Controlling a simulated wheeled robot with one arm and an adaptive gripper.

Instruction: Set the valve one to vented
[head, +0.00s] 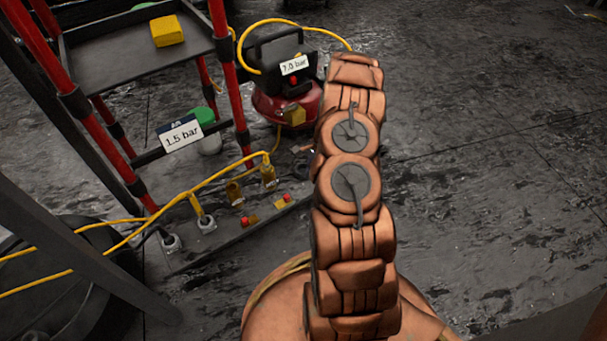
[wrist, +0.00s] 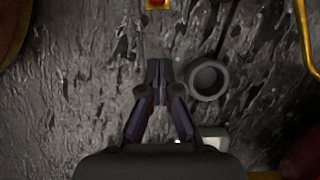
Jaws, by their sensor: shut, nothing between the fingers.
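My gripper (wrist: 158,72) is shut and empty in the wrist view. Its tips sit just left of a round grey ring-shaped fitting (wrist: 208,78); I cannot tell whether they touch it. A red and yellow part (wrist: 158,4) shows ahead at the top edge. In the head view, a low dark panel (head: 222,246) on the floor carries brass fittings (head: 234,192), red and yellow parts (head: 249,220) and round sockets. No label for valve one is readable, so I cannot tell which part it is. My arm hides most of the gripper there.
A red-legged rack (head: 232,85) holds a yellow block (head: 167,31) and a 1.5 bar sign (head: 181,134). A red compressor (head: 285,108) with a 7.0 bar sign stands behind. Yellow hoses (head: 150,222) cross the panel. Floor at right is clear.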

